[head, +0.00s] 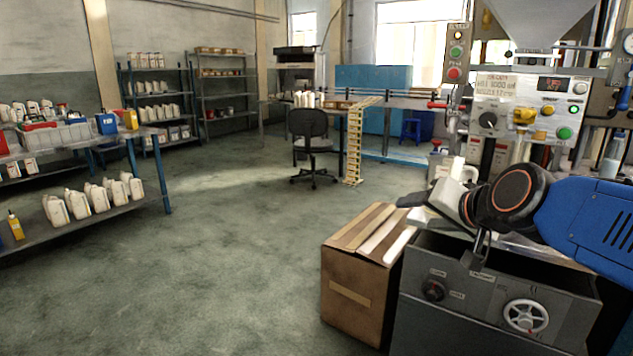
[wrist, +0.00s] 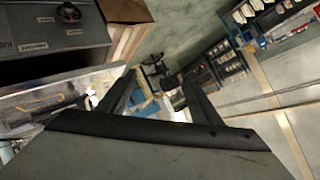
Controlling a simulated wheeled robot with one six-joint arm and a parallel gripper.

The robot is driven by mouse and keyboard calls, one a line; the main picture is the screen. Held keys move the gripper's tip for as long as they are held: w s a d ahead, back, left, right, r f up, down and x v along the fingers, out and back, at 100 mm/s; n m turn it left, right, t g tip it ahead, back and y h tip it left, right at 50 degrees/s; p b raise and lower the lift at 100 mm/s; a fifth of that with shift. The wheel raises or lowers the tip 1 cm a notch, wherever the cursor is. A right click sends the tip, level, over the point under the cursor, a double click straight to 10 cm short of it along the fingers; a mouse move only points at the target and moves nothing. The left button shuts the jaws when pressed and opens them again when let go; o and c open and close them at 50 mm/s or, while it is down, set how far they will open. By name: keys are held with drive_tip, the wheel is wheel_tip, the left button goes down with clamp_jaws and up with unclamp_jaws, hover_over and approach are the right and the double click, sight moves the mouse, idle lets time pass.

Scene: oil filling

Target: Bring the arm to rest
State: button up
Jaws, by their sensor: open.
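My arm reaches in from the right edge of the head view, its blue link and dark wrist above the grey machine box (head: 490,290). My gripper (head: 415,200) points left in the head view, over the box's back left corner. In the wrist view my gripper (wrist: 155,90) shows two dark fingers spread apart, with nothing between them. It is open and empty. In the head view its fingertips are small and partly hidden by the wrist.
A cardboard box (head: 355,285) stands left of the machine box. The filling machine's control panel (head: 530,108) rises behind my arm. A shelf table (head: 100,210) with white bottles is at the left. An office chair (head: 312,140) stands farther back. The middle floor is clear.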

drive_tip(key=s+d+f+n+g+h, duration=0.1)
drive_tip(key=s+d+f+n+g, duration=0.1)
drive_tip(key=s+f, duration=0.7)
drive_tip(key=s+d+f+n+g+h, duration=0.2)
drive_tip(key=s+d+f+g, duration=0.3)
drive_tip(key=s+f, duration=0.5)
drive_tip(key=shift+s+f+n, duration=0.15)
drive_tip(key=shift+s+n, duration=0.25)
drive_tip(key=shift+s, duration=0.6)
